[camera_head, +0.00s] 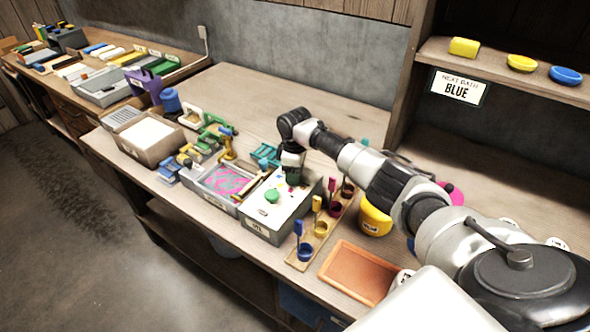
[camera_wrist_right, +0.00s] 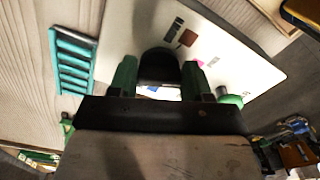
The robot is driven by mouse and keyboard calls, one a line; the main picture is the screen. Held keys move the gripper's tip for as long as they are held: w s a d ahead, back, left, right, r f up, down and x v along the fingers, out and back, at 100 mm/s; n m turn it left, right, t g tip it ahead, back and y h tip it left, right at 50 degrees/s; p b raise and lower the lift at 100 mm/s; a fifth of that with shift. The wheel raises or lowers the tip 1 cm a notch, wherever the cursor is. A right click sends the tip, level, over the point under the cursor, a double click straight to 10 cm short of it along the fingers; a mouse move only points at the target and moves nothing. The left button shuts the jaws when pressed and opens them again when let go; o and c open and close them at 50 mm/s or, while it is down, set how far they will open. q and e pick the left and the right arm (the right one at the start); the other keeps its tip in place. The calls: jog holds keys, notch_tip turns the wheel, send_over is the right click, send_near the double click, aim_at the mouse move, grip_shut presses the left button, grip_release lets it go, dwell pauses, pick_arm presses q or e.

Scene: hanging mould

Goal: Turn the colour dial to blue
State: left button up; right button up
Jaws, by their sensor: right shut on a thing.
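The dye box (camera_head: 262,228) has a white top with small coloured marks and a round green knob (camera_head: 272,196). My right gripper (camera_head: 293,180) points down at the far part of this top. In the right wrist view my right gripper (camera_wrist_right: 158,80) has its two green fingers on either side of a dark round dial (camera_wrist_right: 158,62) and is shut on it. The white top (camera_wrist_right: 222,62) with several coloured marks shows around it, and the green knob (camera_wrist_right: 230,99) is to the right. Which colour the dial points to is hidden. My left gripper is not in view.
A sign (camera_head: 459,87) reads "NEXT BATH BLUE". A rack of small coloured cups (camera_head: 320,228) stands right of the box, beside a yellow pot (camera_head: 375,220) and an orange tray (camera_head: 357,273). A tray with pink marbling (camera_head: 224,180) stands left.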

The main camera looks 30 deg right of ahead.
jog(key=m+p, duration=0.1)
jog(key=m, duration=0.1)
jog(key=m+p, duration=0.1)
jog(key=p, duration=0.1)
jog(key=shift+s+a+r+m+p, duration=0.1)
jog(key=shift+a+r+m+p, duration=0.1)
jog(key=shift+m+p, duration=0.15)
jog(key=m+p, duration=0.3)
jog(key=m, duration=0.2)
jog(key=shift+a+m, duration=0.1)
jog(key=shift+m, duration=0.15)
jog(key=m+p, duration=0.2)
jog(key=m, duration=0.3)
jog(key=shift+a+f, duration=0.1)
jog(key=shift+a, duration=0.05)
jog(key=shift+m+p, duration=0.65)
jog(key=shift+m, duration=1.85)
jog(key=o, duration=0.9)
jog(key=shift+f, duration=0.1)
